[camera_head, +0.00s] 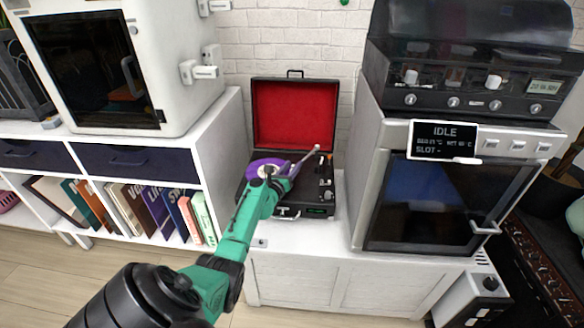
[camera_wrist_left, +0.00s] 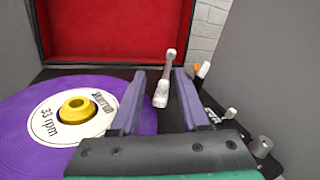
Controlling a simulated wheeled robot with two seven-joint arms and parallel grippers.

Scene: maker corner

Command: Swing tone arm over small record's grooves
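The record player (camera_head: 327,187) is an open case with a red-lined lid. A purple record (camera_head: 259,168) lies on it; in the left wrist view (camera_wrist_left: 25,135) it has a white "33 rpm" label and a yellow centre piece (camera_wrist_left: 77,108). The pale tone arm (camera_head: 306,159) has its head (camera_wrist_left: 161,95) at the record's right edge; I cannot tell its height. My left gripper (camera_head: 285,172) is over the player. In the left wrist view its fingers (camera_wrist_left: 159,84) are open, with the tone arm between them and gaps on both sides. My right gripper is out of view.
The player stands on a white cabinet (camera_head: 300,275). A white box-shaped machine (camera_head: 178,50) and a bookshelf (camera_head: 215,135) are on the left. A tall oven-like unit with an "IDLE" display (camera_head: 444,134) stands close on the right. Knobs (camera_wrist_left: 262,146) sit right of the gripper.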

